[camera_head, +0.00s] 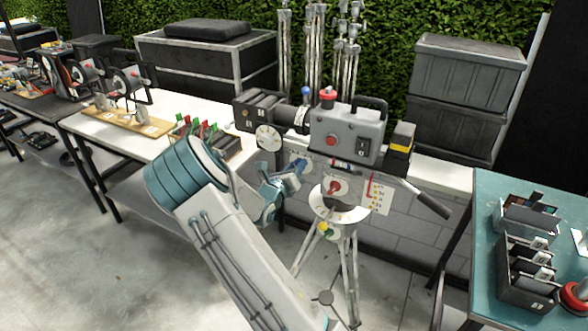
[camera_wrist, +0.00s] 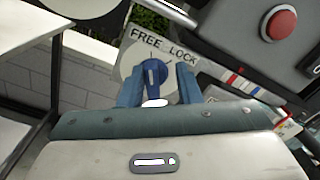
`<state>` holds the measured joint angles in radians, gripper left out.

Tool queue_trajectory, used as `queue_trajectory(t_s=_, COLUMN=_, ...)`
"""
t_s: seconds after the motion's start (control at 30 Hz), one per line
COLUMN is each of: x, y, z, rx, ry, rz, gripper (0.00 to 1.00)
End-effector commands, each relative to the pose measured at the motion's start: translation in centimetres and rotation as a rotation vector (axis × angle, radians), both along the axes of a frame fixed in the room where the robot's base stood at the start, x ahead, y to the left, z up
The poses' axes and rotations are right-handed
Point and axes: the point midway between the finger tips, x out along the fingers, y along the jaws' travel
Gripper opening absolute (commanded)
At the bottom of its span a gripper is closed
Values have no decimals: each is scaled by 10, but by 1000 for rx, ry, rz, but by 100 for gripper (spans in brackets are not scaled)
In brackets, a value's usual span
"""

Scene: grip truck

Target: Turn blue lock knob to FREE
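The blue lock knob (camera_wrist: 152,74) sits on a round pale plate in the wrist view. A label (camera_wrist: 163,43) above it reads FREE on the left and LOCK on the right. The knob's bar stands almost upright, its upper end below the end of FREE; I cannot tell its exact setting. My gripper (camera_wrist: 160,85) is open, with one blue finger on each side of the knob. A gap shows at the right finger; the left finger is very close, and contact is unclear.
The grey camera body (camera_head: 348,135) stands on a tripod (camera_head: 350,260), with a pan handle (camera_head: 425,200) reaching right. A red button (camera_wrist: 281,25) is close by at upper right. A white table (camera_head: 120,140) is at left, a teal table (camera_head: 485,200) at right.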

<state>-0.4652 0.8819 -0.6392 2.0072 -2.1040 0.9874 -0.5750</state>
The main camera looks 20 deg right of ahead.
Motion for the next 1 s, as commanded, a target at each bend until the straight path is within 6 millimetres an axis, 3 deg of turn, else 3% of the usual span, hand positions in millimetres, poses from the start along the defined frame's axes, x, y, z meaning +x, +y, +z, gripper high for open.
queue_trajectory(t_s=0.57, x=-1, y=8, z=-4, rx=6, ry=3, rz=9, gripper=35)
queue_trajectory(t_s=0.77, x=-20, y=35, z=-5, rx=7, ry=2, rz=12, gripper=35)
queue_trajectory(t_s=1.0, x=-55, y=79, z=-6, rx=7, ry=4, rz=14, gripper=35)
